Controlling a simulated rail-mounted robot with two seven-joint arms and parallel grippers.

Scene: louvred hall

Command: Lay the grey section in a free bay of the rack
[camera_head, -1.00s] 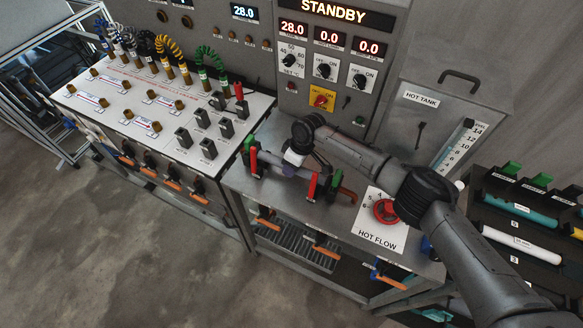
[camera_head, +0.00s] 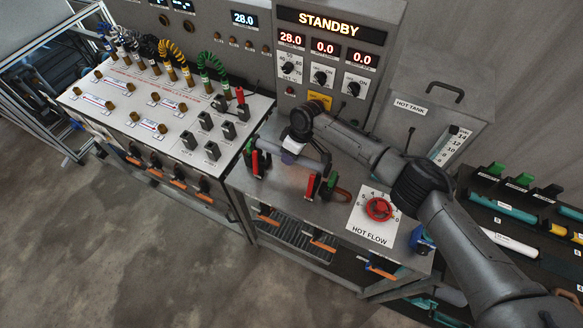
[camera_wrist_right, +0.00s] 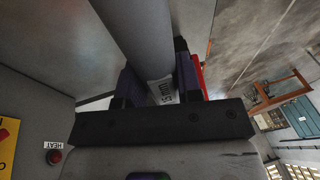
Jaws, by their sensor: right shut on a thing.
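My right gripper (camera_head: 291,156) is shut on the grey section (camera_head: 313,164), a straight grey tube. It holds the section over the steel bench, near two clamp stands with red handles, a left one (camera_head: 255,162) and a right one (camera_head: 310,186). The section looks slightly above the stands. In the right wrist view the section (camera_wrist_right: 143,38) runs between the fingers (camera_wrist_right: 160,88), with a partly hidden white label ending in "mm". The dark rack (camera_head: 475,209) is at the right edge, partly cut off. My left gripper is out of view.
A red HOT FLOW knob (camera_head: 378,209) is on the bench between the stands and the rack. The rack holds a teal tube (camera_head: 503,209), a white tube (camera_head: 509,243) and a yellow piece (camera_head: 559,230). The grey control panel and hot tank (camera_head: 430,85) stand behind.

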